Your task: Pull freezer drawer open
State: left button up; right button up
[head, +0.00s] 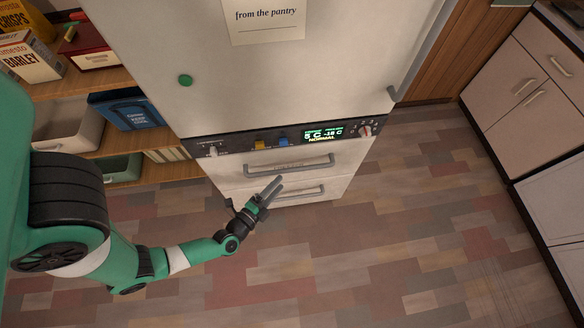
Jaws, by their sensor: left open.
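A tall cream fridge-freezer stands at the top middle of the head view, with a dark control panel (350,135) across it. Below the panel is an upper drawer (232,172) with a grey bar handle (290,167). A lower drawer (334,187) with its own bar handle (305,191) sits beneath it. Both drawers look closed. My left gripper (273,188) is open, its fingers pointing up and right in front of the drawers and overlapping the lower handle in the picture. I cannot tell whether it touches a handle. My right gripper is not in view.
Wooden shelves (88,88) with boxes and bins stand left of the fridge. Cream cabinets (530,90) line the right side. The plank floor (400,240) in front of the fridge is clear. A large fridge door handle (425,50) runs along the right edge.

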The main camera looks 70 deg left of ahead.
aim_at(292, 169)
pick_arm(q)
jog(key=b+x, duration=0.3)
jog(key=x, duration=0.4)
jog(key=shift+w+a+f, duration=0.1)
jog(key=shift+w+f, duration=0.1)
jog(key=shift+w+a, duration=0.25)
jog(key=shift+w, duration=0.15)
grip_shut()
jog(key=shift+r, duration=0.1)
dwell(0.5)
